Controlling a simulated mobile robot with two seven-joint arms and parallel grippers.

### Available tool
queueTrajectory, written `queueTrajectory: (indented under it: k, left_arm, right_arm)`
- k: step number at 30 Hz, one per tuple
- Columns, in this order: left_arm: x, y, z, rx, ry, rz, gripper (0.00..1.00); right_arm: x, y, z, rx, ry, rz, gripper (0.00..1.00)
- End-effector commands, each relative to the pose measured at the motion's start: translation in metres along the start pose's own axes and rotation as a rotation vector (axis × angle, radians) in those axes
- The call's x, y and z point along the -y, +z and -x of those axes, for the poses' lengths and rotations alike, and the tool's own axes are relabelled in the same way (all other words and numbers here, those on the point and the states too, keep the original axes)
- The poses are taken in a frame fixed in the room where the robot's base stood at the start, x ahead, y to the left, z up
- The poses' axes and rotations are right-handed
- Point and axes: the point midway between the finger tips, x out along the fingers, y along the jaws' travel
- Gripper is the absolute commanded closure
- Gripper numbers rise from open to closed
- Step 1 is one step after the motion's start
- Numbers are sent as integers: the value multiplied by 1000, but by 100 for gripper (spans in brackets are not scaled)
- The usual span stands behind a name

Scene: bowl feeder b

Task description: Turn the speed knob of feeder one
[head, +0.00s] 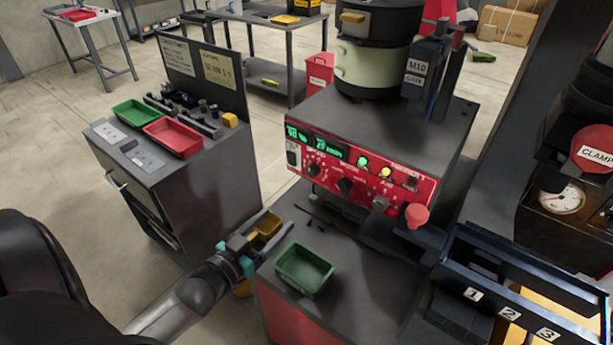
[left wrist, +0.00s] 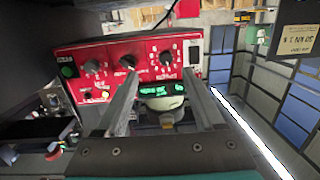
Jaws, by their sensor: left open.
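The feeder's red control panel (head: 365,168) faces me below the bowl (head: 370,70) in the head view. It carries green displays (head: 318,142), lit buttons and several dark knobs, one near its middle (head: 345,186). The lettering is too small to show which knob is for speed. In the left wrist view the panel (left wrist: 110,85) appears upside down with a row of knobs, one of them (left wrist: 166,58) just beyond the fingertips. My left gripper (head: 278,218) is open, left of and lower than the panel, apart from it. Its two fingers (left wrist: 161,75) show nothing gripped. My right gripper is out of view.
A green tray (head: 305,270) lies on the bench in front of the feeder, near my left gripper. A red mushroom button (head: 415,216) sticks out at the panel's right. A rack numbered 1 to 3 (head: 508,313) stands lower right. A cabinet with trays (head: 205,190) is at left.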

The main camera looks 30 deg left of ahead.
Motion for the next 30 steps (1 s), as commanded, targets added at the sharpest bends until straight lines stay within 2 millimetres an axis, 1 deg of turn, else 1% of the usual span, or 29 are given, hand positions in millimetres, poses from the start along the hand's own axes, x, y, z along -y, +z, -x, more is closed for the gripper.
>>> queueTrajectory:
  k: [1, 3, 6, 11, 30]
  left_arm:
    - [5, -5, 1, -30, 1, -1, 30]
    - [9, -10, 2, -62, 2, 1, 30]
    - [12, -14, 1, -85, 3, 2, 30]
    - [12, -16, -11, -90, 3, 2, 30]
    - [11, -24, -111, -88, 4, 1, 30]
  right_arm:
    - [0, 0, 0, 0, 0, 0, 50]
    - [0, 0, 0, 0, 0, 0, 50]
    - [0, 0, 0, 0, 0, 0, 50]
    - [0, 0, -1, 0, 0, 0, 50]
    - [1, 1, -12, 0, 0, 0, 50]
